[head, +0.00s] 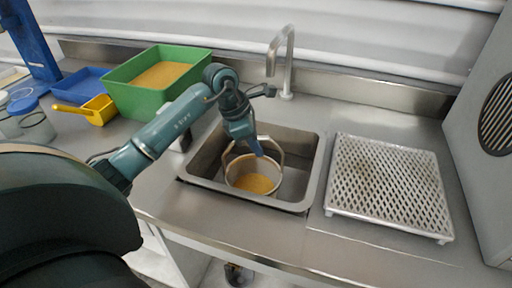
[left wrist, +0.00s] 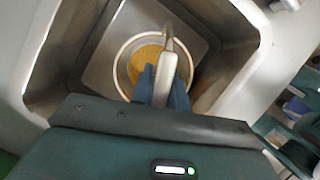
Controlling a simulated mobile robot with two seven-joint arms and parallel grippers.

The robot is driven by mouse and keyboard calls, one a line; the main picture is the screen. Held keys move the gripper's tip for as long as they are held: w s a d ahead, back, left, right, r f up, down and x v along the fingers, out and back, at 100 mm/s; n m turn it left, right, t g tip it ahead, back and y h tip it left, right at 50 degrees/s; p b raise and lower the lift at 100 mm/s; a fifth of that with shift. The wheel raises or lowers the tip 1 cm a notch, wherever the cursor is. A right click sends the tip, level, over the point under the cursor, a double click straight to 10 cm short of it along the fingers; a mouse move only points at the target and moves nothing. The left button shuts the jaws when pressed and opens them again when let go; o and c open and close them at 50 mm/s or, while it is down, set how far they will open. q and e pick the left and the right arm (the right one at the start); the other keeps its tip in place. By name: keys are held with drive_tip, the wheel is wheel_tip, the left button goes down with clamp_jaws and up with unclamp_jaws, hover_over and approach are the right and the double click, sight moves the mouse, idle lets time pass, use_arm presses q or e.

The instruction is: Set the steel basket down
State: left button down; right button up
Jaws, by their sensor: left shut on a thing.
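The steel basket (head: 233,172) is round with a tall arched handle and holds yellow-brown grain. It hangs or stands inside the sink (head: 314,172); I cannot tell whether it touches the sink floor. My left gripper (head: 256,147) is shut on the basket's handle from above. In the left wrist view the handle (left wrist: 166,68) runs between the blue fingers (left wrist: 164,86), with the basket's rim (left wrist: 122,72) and grain below. My right gripper is not in view.
A white slatted drain rack (head: 390,185) stands right of the sink. A tap (head: 287,65) rises behind it. A green tub (head: 140,100) of grain, a yellow scoop (head: 97,109), a blue tray (head: 80,84) and clear jars (head: 36,127) are at left. A grey cabinet (head: 475,150) bounds the right.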

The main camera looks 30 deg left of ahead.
use_arm(q)
drive_tip(key=shift+f, duration=0.6)
drive_tip(key=shift+f, duration=0.15)
drive_tip(key=c, duration=1.6)
unclamp_jaws()
drive_tip(key=shift+o, duration=1.2)
drive_tip(key=v, duration=1.2)
drive_tip(key=shift+d+r, duration=0.1)
drive_tip(key=shift+r, duration=0.1)
